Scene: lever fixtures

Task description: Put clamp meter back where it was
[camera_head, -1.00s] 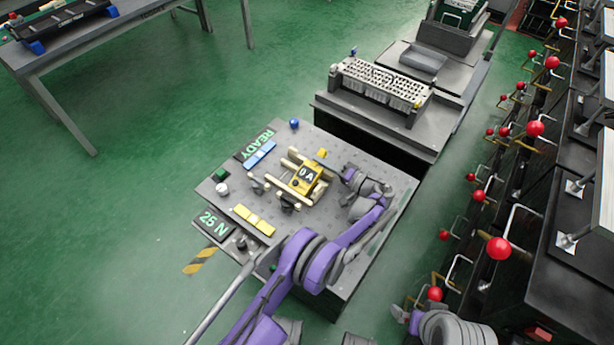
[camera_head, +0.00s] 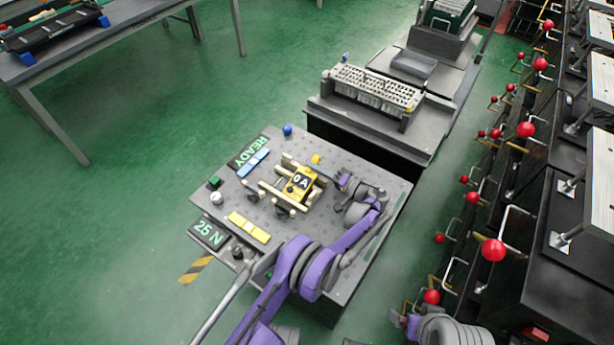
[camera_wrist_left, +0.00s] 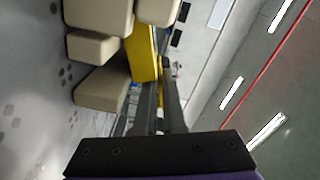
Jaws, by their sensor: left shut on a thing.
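The yellow clamp meter (camera_head: 299,184), its black display reading "0 A", lies among tan blocks (camera_head: 272,190) on the grey perforated bench top. In the left wrist view its yellow side (camera_wrist_left: 143,55) shows beside and beyond the fingers. My left gripper (camera_head: 341,181) is at the meter's right side. Its dark fingers (camera_wrist_left: 160,105) are close together, shut on the meter; the exact contact is hard to see. My right gripper (camera_head: 397,318) is low at the right, away from the bench; its jaw state is unclear.
The bench holds a "READY" sign (camera_head: 249,151), a "25 N" sign (camera_head: 208,232), blue bars (camera_head: 253,163), yellow bars (camera_head: 249,228) and a blue knob (camera_head: 287,130). A rack fixture (camera_head: 376,88) stands behind. Red-knobbed levers (camera_head: 493,250) line the right.

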